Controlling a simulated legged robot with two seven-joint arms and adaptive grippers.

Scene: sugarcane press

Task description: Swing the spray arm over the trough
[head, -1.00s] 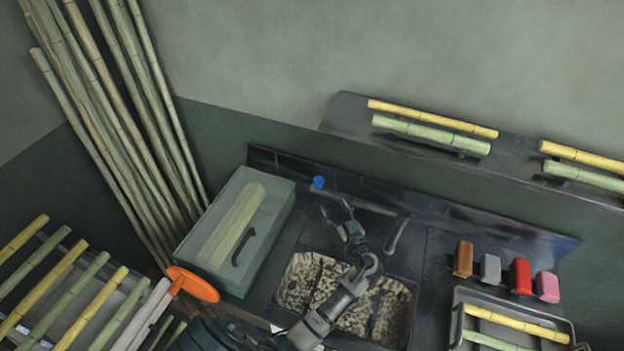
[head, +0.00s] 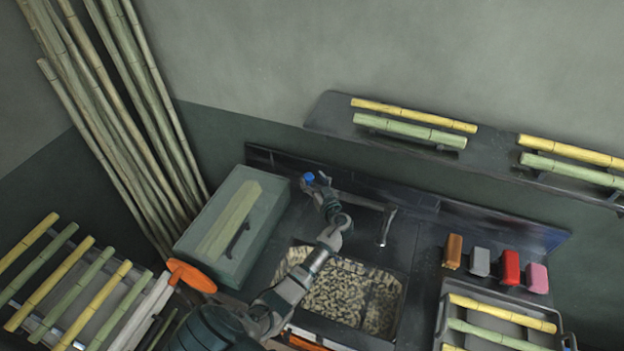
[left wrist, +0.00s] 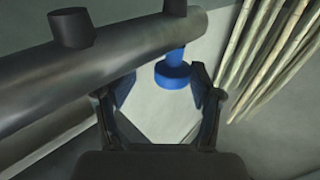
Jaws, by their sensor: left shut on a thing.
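The spray arm (head: 362,201) is a grey metal pipe on an upright post (head: 386,228) behind the trough. It points left along the back of the counter, with a blue end piece (head: 309,178). The trough (head: 402,302) is a sunken basin with pale speckled contents, in front of the pipe; my left arm partly covers it. My left gripper (head: 316,184) is at the pipe's blue end and shut on it. In the left wrist view the blue piece (left wrist: 172,76) shows between the fingers (left wrist: 160,88), and the pipe (left wrist: 150,52) crosses the upper left. My right gripper is out of view.
A green box with a dark handle (head: 270,222) stands left of the trough. Several coloured blocks (head: 509,267) and a tray with cane (head: 440,325) are at the right. A shelf (head: 325,111) holds cane on the wall. An orange disc (head: 192,277) is at lower left.

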